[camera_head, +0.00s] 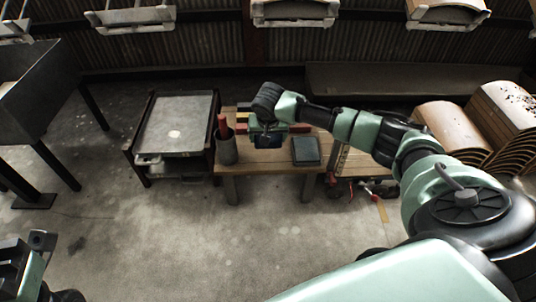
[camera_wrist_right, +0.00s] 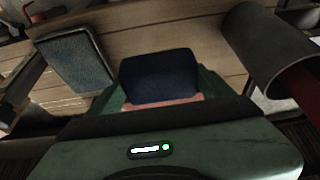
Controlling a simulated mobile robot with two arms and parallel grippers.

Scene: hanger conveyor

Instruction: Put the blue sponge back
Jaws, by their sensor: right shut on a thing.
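The blue sponge (camera_wrist_right: 159,76) is between the fingers of my right gripper (camera_wrist_right: 161,92) in the right wrist view, with wooden table boards behind it. In the head view the sponge (camera_head: 268,140) shows as a dark blue block below my right gripper (camera_head: 267,132), over the wooden table (camera_head: 276,161). My right gripper is shut on it. I cannot tell whether the sponge touches the table top. My left gripper (camera_head: 33,265) shows in part at the lower left, far from the table; its fingers are not clear.
A grey cup (camera_head: 227,151) with a red item stands left of the sponge, and a dark flat tray (camera_head: 306,151) lies right. A metal-topped cart (camera_head: 176,124) stands left of the table. The floor in front is clear.

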